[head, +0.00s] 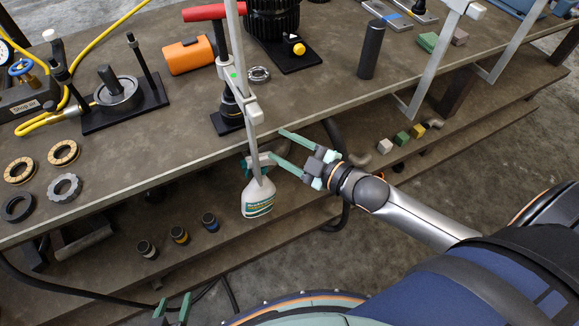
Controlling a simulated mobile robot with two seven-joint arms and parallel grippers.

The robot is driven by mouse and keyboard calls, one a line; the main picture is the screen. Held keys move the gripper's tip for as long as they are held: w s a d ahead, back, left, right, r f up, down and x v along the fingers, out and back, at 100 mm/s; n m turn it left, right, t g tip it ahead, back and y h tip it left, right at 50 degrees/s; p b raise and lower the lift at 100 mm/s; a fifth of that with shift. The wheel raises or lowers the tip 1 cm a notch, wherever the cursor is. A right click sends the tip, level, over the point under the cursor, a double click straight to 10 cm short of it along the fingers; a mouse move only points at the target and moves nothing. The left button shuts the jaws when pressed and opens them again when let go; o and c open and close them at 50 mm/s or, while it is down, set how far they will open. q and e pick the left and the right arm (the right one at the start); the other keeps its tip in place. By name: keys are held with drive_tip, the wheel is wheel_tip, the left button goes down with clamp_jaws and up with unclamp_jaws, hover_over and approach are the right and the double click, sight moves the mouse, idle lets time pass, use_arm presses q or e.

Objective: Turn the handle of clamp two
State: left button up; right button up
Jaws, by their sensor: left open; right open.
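Two more grey clamp frames (436,52) (512,50) are on the right; I cannot tell which clamp is clamp two. My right gripper (277,144) is open and empty, just right of the first clamp's lower end, its fingers pointing left. It appears apart from the clamp. My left gripper (173,301) is open at the bottom edge, far from the clamps, only its fingertips showing.
A white spray bottle (258,198) stands behind the clamp's lower end, close to my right gripper. An orange block (190,55), a dark cylinder (371,48) and several rings are on the table (165,130). Small jars (179,235) stand on the lower shelf.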

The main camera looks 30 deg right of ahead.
drive_tip(key=s+f+m, duration=0.2)
drive_tip(key=f, duration=0.1)
drive_tip(key=s+f+m+h, duration=0.1)
drive_tip(key=shift+a+f+g, duration=0.1)
drive_tip(key=shift+f+g, duration=0.2)
drive_tip(key=shift+g, duration=0.1)
drive_tip(key=shift+w, duration=0.1)
